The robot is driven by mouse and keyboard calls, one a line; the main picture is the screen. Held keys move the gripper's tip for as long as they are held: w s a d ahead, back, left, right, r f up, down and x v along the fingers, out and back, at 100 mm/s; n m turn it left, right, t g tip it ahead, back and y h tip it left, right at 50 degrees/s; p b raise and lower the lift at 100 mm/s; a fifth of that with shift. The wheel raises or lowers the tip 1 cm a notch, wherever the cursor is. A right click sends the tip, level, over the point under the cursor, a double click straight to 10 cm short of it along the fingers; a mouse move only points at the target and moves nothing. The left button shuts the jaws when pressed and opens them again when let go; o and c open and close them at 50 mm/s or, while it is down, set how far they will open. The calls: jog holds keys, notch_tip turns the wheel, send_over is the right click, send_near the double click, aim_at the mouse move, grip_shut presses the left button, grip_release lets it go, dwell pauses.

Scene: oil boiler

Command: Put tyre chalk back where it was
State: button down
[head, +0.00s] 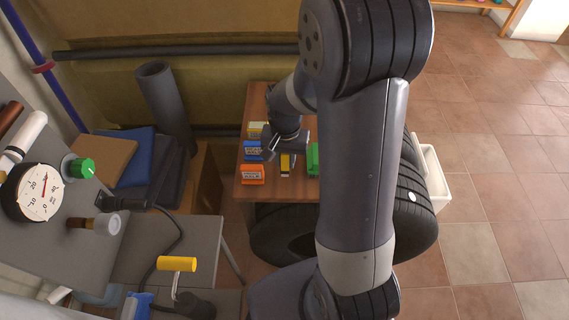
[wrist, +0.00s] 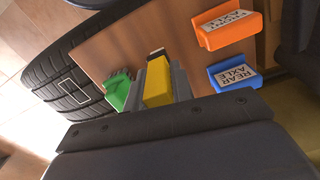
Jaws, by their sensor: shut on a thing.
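A yellow block with a dark end, which I take to be the tyre chalk, sits between the two grey fingers of my gripper (wrist: 156,92) in the wrist view. The yellow tyre chalk (wrist: 158,84) also shows in the head view (head: 286,167), at the wooden table top (head: 283,193). My gripper (head: 284,151) is shut on it, low over that top. I cannot tell whether the chalk touches the wood. An orange FRONT AXLE block (head: 252,175) and a blue REAR AXLE block (head: 252,151) stand left of it in the head view.
A green object (head: 313,160) is close to the right of the chalk. A pale yellow-green block (head: 256,129) stands behind the blue one. Black tyres (head: 415,213) stand beside the table at right. A grey bench with a gauge (head: 32,192) is at left.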

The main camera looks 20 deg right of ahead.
jog(key=shift+f, duration=1.15)
jog(key=shift+f, duration=0.1)
jog(key=c, duration=1.2)
grip_release()
notch_tip(320, 180, up, 12)
jog(key=shift+r+p, duration=0.15)
jog(key=shift+p, duration=0.25)
